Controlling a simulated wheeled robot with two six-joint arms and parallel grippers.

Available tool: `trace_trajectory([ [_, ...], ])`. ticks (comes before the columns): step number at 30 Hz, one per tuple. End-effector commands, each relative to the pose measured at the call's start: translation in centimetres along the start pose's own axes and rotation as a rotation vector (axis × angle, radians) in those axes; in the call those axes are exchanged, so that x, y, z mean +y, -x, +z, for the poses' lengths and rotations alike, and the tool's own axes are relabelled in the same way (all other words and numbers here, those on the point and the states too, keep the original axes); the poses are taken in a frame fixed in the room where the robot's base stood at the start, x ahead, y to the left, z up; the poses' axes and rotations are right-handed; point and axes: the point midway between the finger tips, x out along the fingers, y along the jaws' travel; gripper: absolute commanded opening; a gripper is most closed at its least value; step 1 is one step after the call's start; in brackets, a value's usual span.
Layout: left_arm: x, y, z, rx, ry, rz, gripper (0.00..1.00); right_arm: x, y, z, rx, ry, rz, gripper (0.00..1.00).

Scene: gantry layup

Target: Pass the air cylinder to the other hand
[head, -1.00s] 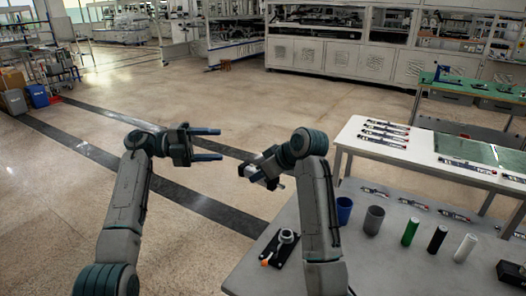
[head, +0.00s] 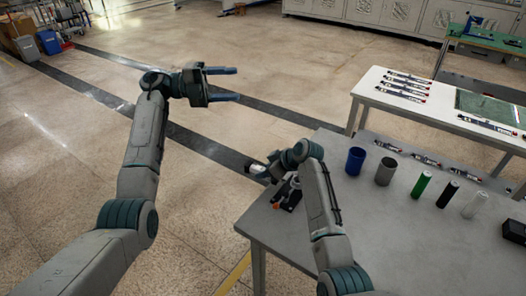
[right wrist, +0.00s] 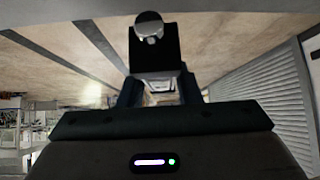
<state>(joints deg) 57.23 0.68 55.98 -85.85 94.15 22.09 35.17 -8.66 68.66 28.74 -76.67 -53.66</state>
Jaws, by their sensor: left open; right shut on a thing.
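The air cylinder (head: 258,169) is a small silver body at the tip of my right gripper (head: 268,172). In the right wrist view the air cylinder (right wrist: 150,50) shows a black end with a round silver rod end. My right gripper (right wrist: 160,92) is shut on it, with one finger on each side. My left gripper (head: 238,84) is open and empty, up and to the left of the cylinder and clearly apart from it. Its two fingers point right.
The grey table (head: 310,240) has a black fixture (head: 288,195), partly hidden by my right arm. A blue cup (head: 355,161), a grey cup (head: 385,171) and green (head: 421,186), black (head: 447,194) and white (head: 475,204) cylinders stand in a row. Open floor lies left.

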Motion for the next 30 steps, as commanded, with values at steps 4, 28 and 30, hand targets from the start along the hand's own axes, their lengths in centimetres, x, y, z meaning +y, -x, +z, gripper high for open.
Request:
trace_trajectory([
  [4, -2.3, -0.8, 2.3, -0.107, -0.087, -0.116, 0.56, 0.0, 0.1, -0.1, 0.002, 0.001, 0.001, 0.00],
  [28, -7.9, 5.5, 19.6, -1.353, -0.229, -0.400, 0.56, 0.0, 0.1, -0.2, 0.003, 0.001, 0.001, 0.00],
  [30, -6.7, 6.2, 20.5, -1.451, -0.182, -0.345, 0.56, 0.0, 0.1, -0.2, 0.003, 0.001, 0.001, 0.00],
])
